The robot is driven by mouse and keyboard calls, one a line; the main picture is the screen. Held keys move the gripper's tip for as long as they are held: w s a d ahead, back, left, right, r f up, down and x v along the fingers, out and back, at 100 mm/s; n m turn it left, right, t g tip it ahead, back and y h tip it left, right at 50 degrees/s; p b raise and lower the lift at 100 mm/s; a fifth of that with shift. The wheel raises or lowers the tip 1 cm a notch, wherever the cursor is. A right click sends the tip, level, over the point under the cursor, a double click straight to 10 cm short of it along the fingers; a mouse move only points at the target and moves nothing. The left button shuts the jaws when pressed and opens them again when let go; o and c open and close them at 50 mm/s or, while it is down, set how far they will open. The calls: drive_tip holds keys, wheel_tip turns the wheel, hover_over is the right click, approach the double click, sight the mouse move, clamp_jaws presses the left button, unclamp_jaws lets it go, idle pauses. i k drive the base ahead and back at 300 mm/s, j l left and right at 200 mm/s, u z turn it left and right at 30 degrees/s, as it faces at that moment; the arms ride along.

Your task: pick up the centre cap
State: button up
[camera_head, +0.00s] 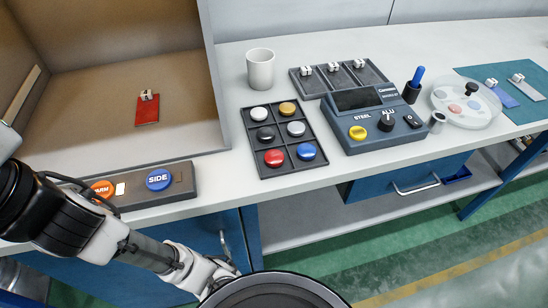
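Several round caps sit in a dark compartment tray (286,170) on the bench. A white cap (259,113) is back left, a gold cap (288,108) back right, a black cap (265,134) middle left and a silver cap (296,129) middle right. A red cap (273,158) is front left and a blue cap (306,152) front right. Which one is the centre cap cannot be told from the picture. My arm crosses the lower left, in front of the bench and apart from the tray. My gripper's fingers are not visible.
A grey device (372,120) with a gold button and dial stands right of the tray. A white cup (260,69) is behind it. A box (110,65) with a red plate (146,110) and a button panel (140,187) are left. A clear round dish (465,103) is far right.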

sight(273, 159)
drive_tip(key=i+l+u, duration=0.1)
drive_tip(key=l+u, duration=0.2)
drive_tip(key=l, duration=0.55)
drive_tip(key=l+u, duration=0.25)
drive_tip(key=l, duration=0.65)
